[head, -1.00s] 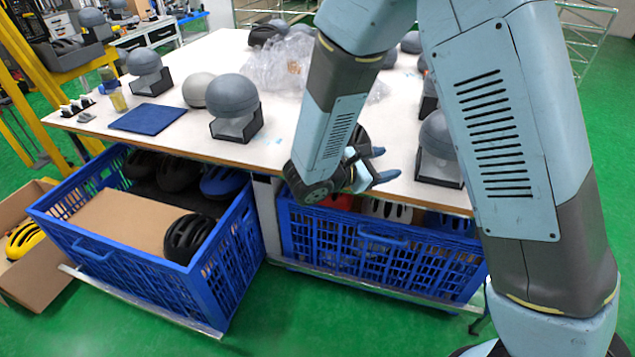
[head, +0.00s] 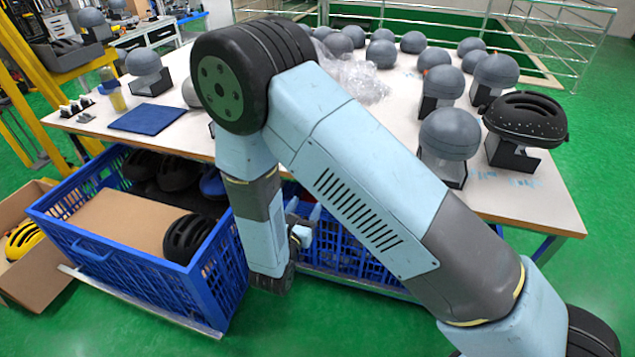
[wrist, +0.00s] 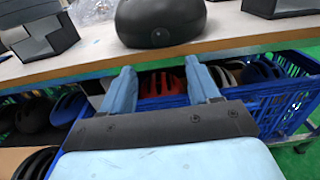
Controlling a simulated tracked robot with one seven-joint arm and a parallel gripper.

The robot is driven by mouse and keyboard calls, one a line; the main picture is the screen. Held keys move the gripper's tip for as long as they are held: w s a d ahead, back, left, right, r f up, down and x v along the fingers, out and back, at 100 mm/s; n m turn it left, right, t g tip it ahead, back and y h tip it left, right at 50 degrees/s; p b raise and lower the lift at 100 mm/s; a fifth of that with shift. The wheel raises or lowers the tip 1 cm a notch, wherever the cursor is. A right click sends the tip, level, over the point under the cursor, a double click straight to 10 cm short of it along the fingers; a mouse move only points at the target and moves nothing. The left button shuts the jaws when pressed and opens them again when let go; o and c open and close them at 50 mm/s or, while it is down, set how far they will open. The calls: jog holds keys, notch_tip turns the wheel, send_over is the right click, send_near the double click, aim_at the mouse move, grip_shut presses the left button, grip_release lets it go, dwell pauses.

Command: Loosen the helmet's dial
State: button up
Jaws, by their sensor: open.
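A black speckled helmet (head: 525,116) sits on a headform stand near the right end of the table. Its dial cannot be made out in the head view. My gripper (head: 303,222) is low in front of the table, over the right blue crate and well left of that helmet. In the wrist view my gripper (wrist: 162,84) is open, with its two blue fingers apart and nothing held. Beyond the fingers, a red helmet (wrist: 165,84) lies in the crate. A dark rounded form (wrist: 160,20) stands at the table edge above.
The white table (head: 505,195) holds several grey headforms (head: 449,133), clear plastic wrap (head: 362,80) and a blue mat (head: 146,117). The left blue crate (head: 130,283) holds helmets and cardboard. A cardboard box (head: 30,262) lies at far left. Green floor is clear at right.

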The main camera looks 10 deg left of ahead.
jog(key=w+d, duration=0.1)
jog(key=w, duration=1)
jog(key=shift+w, duration=0.15)
jog(key=c, duration=1)
jog(key=shift+c, duration=0.2)
